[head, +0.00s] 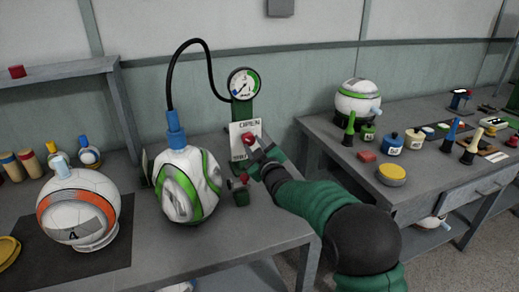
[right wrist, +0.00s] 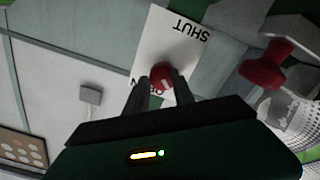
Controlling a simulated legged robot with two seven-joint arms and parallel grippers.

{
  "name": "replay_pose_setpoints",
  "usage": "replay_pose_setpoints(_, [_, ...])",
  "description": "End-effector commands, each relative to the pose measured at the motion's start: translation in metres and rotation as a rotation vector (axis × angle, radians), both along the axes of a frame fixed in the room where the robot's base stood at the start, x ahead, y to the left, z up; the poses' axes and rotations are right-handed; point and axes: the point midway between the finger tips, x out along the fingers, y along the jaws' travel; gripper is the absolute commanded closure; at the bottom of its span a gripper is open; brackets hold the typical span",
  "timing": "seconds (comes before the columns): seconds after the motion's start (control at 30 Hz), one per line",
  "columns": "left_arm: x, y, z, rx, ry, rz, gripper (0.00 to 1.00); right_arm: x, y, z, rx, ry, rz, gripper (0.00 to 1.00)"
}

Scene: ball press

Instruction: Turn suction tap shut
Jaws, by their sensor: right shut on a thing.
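The red tap knob (head: 249,138) sits on a white label plate (head: 238,128) on the green stand below a round gauge (head: 243,83). In the right wrist view the red knob (right wrist: 161,72) is between the fingertips of my right gripper (right wrist: 160,88), which is shut on it. The plate there (right wrist: 178,40) reads SHUT at one end; the word at the other end is partly hidden by a finger. My right gripper (head: 256,150) reaches the knob from the lower right in the head view. My left gripper is out of view.
A crumpled white-green ball (head: 185,187) with a blue nozzle stands left of the stand, joined by a black hose (head: 170,80) to the gauge. Another red knob (head: 244,178) is below the plate. A white-orange ball (head: 80,207) is at left. A side table (head: 330,128) holds bottles.

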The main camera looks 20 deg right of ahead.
Motion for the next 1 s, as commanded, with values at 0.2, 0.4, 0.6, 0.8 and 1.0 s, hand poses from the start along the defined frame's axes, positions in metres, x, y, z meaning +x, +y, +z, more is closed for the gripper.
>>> replay_pose_setpoints(0.2, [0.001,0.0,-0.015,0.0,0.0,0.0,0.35,0.006,0.003,0.019,-0.201,-0.055,0.003,1.0])
replay_pose_setpoints(0.4, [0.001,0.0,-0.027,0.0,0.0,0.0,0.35,0.006,0.001,0.02,-0.384,-0.063,-0.003,1.0])
replay_pose_setpoints(0.6, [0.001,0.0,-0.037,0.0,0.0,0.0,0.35,0.006,-0.001,0.02,-0.537,-0.066,-0.007,1.0])
replay_pose_setpoints(0.8, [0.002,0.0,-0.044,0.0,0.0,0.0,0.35,0.006,-0.003,0.022,-0.643,-0.069,-0.011,1.0])
replay_pose_setpoints(1.0, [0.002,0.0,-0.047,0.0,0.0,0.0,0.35,0.006,-0.004,0.023,-0.702,-0.069,-0.014,1.0])
